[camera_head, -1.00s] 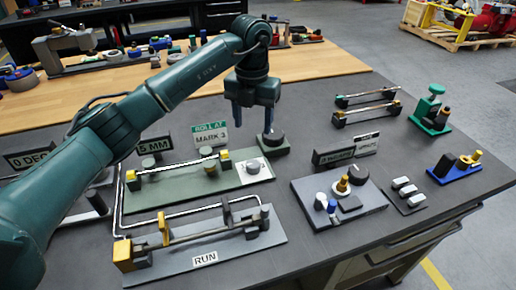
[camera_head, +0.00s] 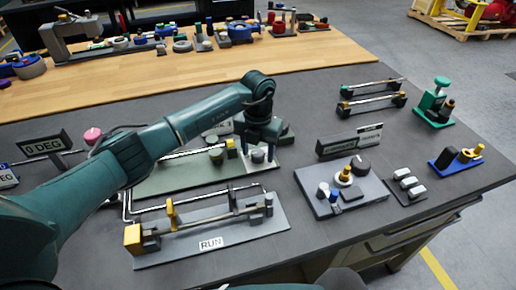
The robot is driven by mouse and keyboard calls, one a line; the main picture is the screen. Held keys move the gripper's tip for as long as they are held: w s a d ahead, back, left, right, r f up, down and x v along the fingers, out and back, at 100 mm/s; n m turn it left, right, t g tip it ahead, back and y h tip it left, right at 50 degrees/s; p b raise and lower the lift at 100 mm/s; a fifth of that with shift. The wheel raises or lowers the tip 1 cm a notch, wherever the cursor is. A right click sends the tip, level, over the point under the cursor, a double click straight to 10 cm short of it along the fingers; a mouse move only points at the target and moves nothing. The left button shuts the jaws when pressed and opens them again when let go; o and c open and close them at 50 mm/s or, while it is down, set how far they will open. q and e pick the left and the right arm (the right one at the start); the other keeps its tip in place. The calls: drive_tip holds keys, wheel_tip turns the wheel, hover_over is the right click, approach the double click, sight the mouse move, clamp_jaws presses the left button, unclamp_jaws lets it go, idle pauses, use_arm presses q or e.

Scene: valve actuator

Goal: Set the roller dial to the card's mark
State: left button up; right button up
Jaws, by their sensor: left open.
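The green-grey plate (camera_head: 165,179) lies mid-left on the bench, partly behind my left arm. The silvery roller dial (camera_head: 258,156) sits at its right end; its mark cannot be read. My left gripper (camera_head: 259,158) points down over it, open, with its fingers around or just above the dial; I cannot tell whether they touch. The card (camera_head: 219,129) is mostly hidden behind my arm, and its text is not readable now. My right gripper is not in view.
In front is a grey plate with a bar linkage (camera_head: 205,222) and a RUN label (camera_head: 210,243). To the right stands a grey block with knobs (camera_head: 343,190). Two rail fixtures (camera_head: 372,97) and a green stamp-like tool (camera_head: 434,101) stand farther back.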

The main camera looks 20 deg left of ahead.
use_arm(q)
drive_tip(key=shift+c, duration=0.4)
drive_tip(key=c, duration=0.9)
